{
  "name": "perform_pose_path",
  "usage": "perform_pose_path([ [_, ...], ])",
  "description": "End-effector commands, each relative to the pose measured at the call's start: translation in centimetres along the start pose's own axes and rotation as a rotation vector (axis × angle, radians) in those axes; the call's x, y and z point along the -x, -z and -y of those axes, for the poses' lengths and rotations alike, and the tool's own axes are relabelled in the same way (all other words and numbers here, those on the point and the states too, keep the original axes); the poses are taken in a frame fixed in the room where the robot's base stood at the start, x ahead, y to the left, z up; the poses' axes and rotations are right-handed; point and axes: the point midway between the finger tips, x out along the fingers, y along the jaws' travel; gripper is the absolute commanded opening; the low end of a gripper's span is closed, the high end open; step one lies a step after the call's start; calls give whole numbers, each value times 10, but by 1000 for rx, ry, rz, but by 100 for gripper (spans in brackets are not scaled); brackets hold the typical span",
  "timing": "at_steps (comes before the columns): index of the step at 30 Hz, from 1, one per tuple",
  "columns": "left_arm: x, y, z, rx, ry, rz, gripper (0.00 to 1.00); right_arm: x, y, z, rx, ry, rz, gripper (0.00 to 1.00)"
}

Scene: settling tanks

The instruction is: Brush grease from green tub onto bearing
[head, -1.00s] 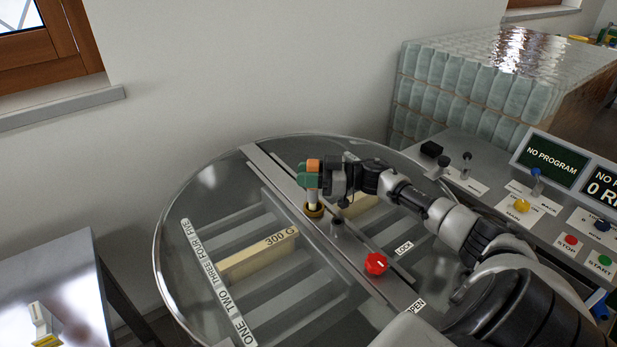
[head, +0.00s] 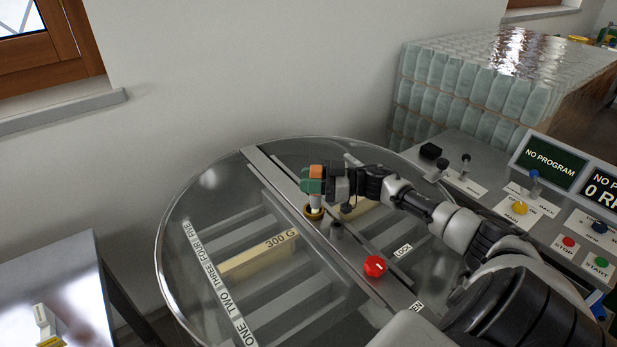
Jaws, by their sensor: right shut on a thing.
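My right gripper (head: 318,181) is over the bar that crosses the round clear lid. It is shut on a brush (head: 315,201); only a short pale part shows below the orange and green pieces at the jaws. The brush points down, with its lower end at the gold-coloured ring of the bearing (head: 314,214) on the bar. Whether the bristles touch it is hidden. I cannot make out a green tub for certain. My left gripper is not in view.
The round lid (head: 205,185) covers slots and a cream block marked 300 G (head: 250,258). A red knob (head: 374,266) and a short metal post (head: 336,230) stand on the bar. A control panel (head: 480,185) lies right, a metal table (head: 50,275) left.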

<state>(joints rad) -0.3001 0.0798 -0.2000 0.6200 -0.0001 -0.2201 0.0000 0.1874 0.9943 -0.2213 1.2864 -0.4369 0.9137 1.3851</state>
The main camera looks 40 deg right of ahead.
Motion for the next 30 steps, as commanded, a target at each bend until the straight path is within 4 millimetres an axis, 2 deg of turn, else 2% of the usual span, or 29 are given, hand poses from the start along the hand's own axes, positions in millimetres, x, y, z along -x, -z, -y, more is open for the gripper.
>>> perform_pose_path([
  [14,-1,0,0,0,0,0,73,-5,3,-6,0,0,-1,8],
  [30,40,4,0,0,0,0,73,-5,46,-6,1,0,0,8],
])
